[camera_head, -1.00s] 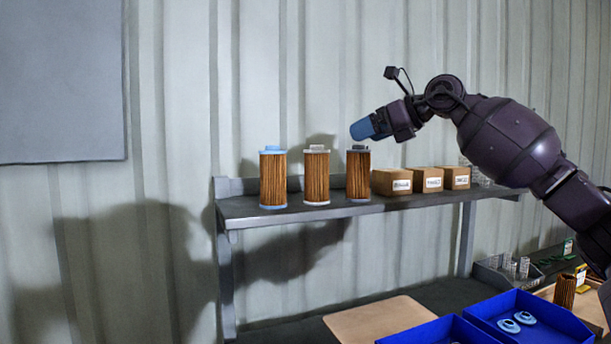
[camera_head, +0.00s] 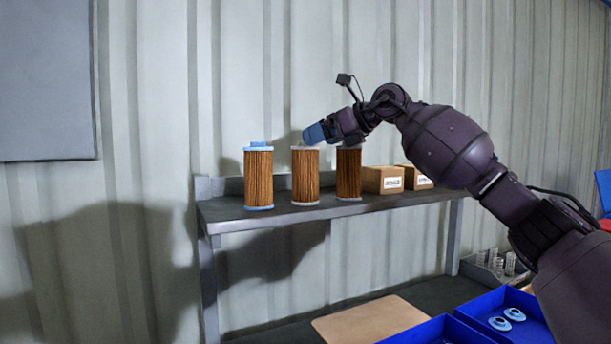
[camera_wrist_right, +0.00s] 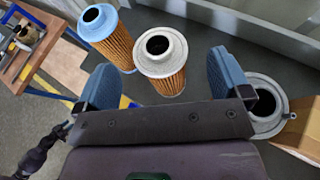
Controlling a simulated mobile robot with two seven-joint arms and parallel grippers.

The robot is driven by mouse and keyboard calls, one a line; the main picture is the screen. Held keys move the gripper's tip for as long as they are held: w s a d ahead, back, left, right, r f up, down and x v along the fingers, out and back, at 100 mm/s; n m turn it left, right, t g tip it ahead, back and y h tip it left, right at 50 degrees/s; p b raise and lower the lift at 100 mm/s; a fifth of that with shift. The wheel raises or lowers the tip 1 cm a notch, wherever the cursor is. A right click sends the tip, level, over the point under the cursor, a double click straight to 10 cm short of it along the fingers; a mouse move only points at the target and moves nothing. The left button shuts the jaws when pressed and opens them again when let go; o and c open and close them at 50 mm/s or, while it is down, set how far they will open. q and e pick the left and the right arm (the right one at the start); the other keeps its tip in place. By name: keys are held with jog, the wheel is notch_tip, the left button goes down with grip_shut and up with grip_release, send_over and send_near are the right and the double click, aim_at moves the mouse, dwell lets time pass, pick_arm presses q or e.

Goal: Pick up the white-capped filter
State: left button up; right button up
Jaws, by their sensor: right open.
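The white-capped filter (camera_head: 305,176) stands upright on the shelf, in the middle of a row of three pleated brown filters. The blue-capped filter (camera_head: 258,178) is to its left and the grey-capped filter (camera_head: 348,174) to its right. My right gripper (camera_head: 310,134) is just above and in front of the white cap, partly hiding the tops of the white- and grey-capped filters. In the right wrist view, the white cap (camera_wrist_right: 160,50) lies between and beyond my open fingers, not touched. The grey cap (camera_wrist_right: 264,104) is outside the right finger.
The metal shelf (camera_head: 228,214) also holds cardboard boxes (camera_head: 383,180) to the right of the filters. Below are blue bins (camera_head: 515,312) with small blue-and-white parts and a tan board (camera_head: 368,318). The shelf's left end is free.

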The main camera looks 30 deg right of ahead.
aim_at(305, 172)
jog(key=x, duration=0.5)
jog(key=shift+s+f, duration=0.1)
jog(key=shift+s, duration=0.1)
jog(key=c, duration=1.2)
